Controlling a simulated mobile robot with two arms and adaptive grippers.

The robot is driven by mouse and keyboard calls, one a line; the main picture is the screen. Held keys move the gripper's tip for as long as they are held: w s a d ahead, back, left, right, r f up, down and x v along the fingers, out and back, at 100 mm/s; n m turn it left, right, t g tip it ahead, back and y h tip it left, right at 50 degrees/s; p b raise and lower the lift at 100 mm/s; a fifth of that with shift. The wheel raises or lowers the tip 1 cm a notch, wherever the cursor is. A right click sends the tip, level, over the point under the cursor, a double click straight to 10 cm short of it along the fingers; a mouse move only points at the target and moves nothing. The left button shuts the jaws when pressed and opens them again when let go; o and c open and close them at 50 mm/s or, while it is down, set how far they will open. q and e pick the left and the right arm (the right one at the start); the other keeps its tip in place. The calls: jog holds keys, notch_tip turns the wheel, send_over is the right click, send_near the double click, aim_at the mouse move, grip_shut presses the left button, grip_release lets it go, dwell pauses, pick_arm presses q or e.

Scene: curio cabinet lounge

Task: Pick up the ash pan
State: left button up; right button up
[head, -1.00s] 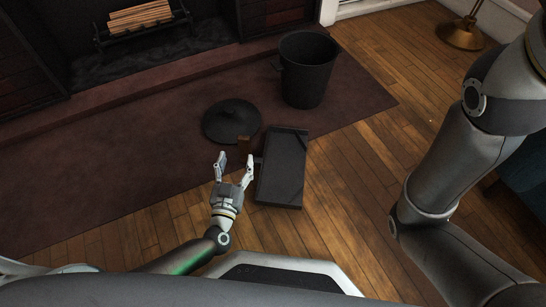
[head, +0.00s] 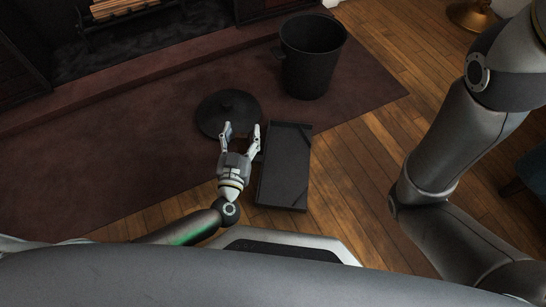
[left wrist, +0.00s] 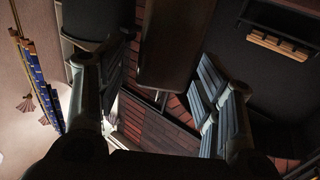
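The ash pan (head: 284,172) is a dark, flat rectangular tray lying on the floor, partly over the rug's edge. My left gripper (head: 241,133) is open just left of the pan, with its fingers pointing away from me. The pan's brown handle is not clearly visible in the head view; the gripper covers that spot. In the left wrist view the two fingers (left wrist: 160,95) stand wide apart. A dark brown block (left wrist: 175,42), probably the handle, shows between them, with no finger clearly touching it. My right arm shows at the right, but its gripper is out of view.
A round black lid (head: 228,107) lies on the rug (head: 110,165) just beyond my left gripper. A black bucket (head: 311,60) stands behind the pan. The fireplace with logs (head: 122,8) is at the back left. Wooden floor (head: 355,190) right of the pan is clear.

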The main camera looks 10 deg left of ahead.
pick_arm(q)
grip_shut()
jog(key=shift+r, duration=0.1)
dwell(0.4)
